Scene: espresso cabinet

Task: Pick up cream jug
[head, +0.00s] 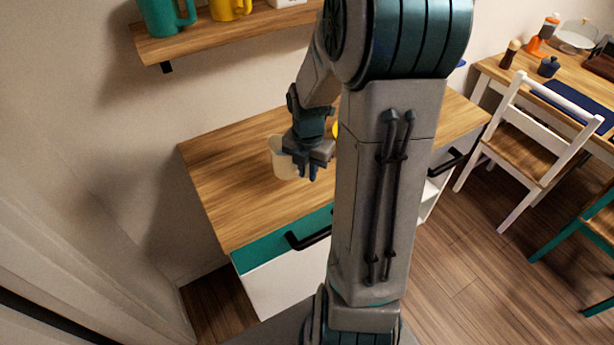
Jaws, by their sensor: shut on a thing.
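A cream jug (281,158) is on or just above the wooden top of the cabinet (228,195), left of the middle of the head view. My gripper (309,170) is at the jug's right side and shut on it. The fingers and wrist cover the jug's right part, so its handle is hidden. The jug looks upright. I cannot tell whether its base touches the top.
A yellow thing (335,130) shows partly behind my arm on the cabinet. A wall shelf (200,42) with a teal mug (165,15) and a yellow mug (230,8) is above. A white chair (520,140) and a table stand right. The cabinet top's left part is clear.

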